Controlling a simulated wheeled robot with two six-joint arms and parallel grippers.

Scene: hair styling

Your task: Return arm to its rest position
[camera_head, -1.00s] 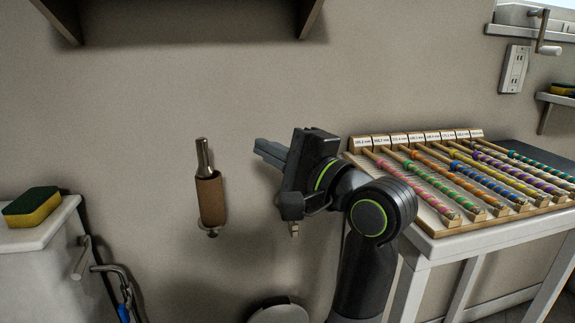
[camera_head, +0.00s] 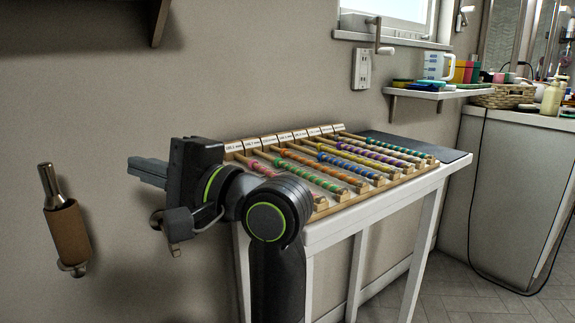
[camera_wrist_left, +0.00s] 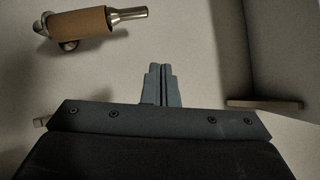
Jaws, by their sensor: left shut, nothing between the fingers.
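My left gripper (camera_head: 148,171) is in front of the beige wall in the head view, its fingers pointing left, away from the table. In the left wrist view its two fingers (camera_wrist_left: 161,86) lie together, shut and empty. My left arm is bent, with its elbow joint in front of the near left end of the white table. My right gripper is not in view.
A cork-wrapped metal tool (camera_head: 68,232) hangs on the wall at the left, apart from my gripper. A rack of striped rods (camera_head: 318,160) stands on the white table (camera_head: 345,222). A wall shelf (camera_head: 440,93) holds a measuring jug (camera_head: 436,66). Tiled floor (camera_head: 470,295) lies clear at right.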

